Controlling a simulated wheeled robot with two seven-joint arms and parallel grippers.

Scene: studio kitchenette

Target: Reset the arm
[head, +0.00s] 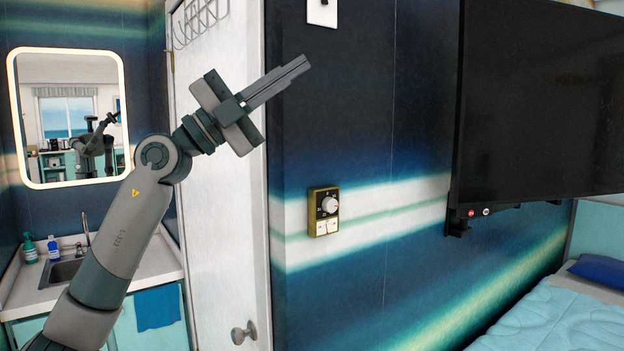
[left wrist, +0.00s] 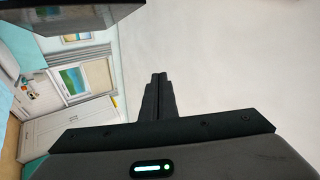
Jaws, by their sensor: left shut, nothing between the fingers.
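My left arm rises from the lower left of the head view, in front of the white door and the sink corner. My left gripper (head: 304,62) is raised and points up to the right. Its two fingers lie together, shut and empty, in front of the dark blue wall. In the left wrist view the closed fingers (left wrist: 159,78) point at a plain pale surface with nothing between them. My right gripper is in neither view.
A thermostat (head: 324,211) with a dial is on the striped wall. A large black screen (head: 545,100) juts out at the right above a bed (head: 560,318). A white door (head: 215,200), a lit mirror (head: 70,115) and a sink (head: 62,272) are at the left.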

